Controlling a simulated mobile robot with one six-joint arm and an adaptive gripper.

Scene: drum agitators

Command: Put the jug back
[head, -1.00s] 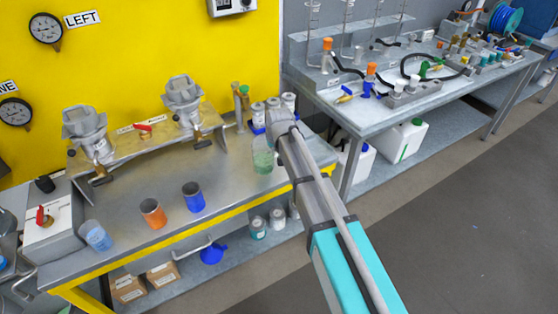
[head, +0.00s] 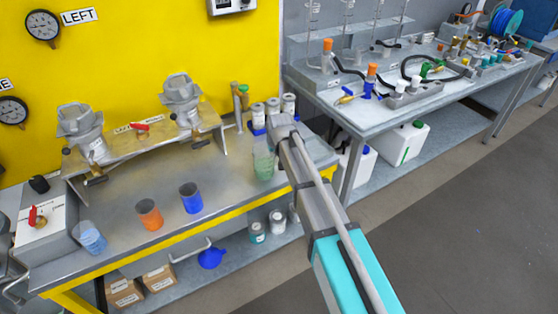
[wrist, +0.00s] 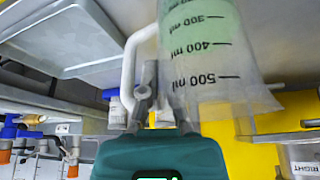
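The jug (head: 263,166) is clear with a green tint inside and stands upright at the right end of the steel bench (head: 120,225). I cannot tell whether its base touches the bench. In the wrist view the jug (wrist: 208,55) fills the upper right, with its ml marks upside down and pale green contents. Its white handle (wrist: 128,72) is beside my gripper (wrist: 150,85), whose fingers are close together and appear shut on the handle. In the head view my gripper is largely hidden behind my own arm.
A blue cup (head: 191,199) and an orange cup (head: 149,215) stand left of the jug, with a pale blue cup (head: 91,238) further left. White tins (head: 258,116) in a blue holder are close behind the jug. A second bench (head: 370,110) adjoins at right.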

